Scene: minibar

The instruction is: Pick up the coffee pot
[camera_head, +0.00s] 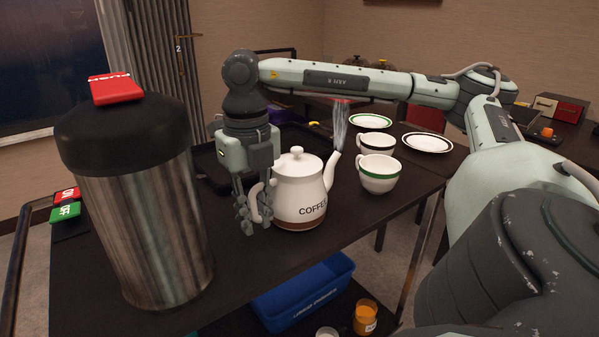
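The coffee pot (298,185) is white with a brown base band, a lid knob and dark "COFFEE" lettering. It stands upright on the dark cart top (330,229), its spout to the right and its handle (256,204) to the left. My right gripper (252,214) points down at the handle, with its fingers around or beside it. The handle's white edge shows between the fingers. I cannot tell whether they press on it. My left gripper is not in view.
A large steel urn (150,220) with a black lid stands at the left. Two white cups (379,173) and two rimmed plates (427,142) are to the pot's right. A dark tray (211,168) lies behind my gripper. A blue bin (302,291) sits below.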

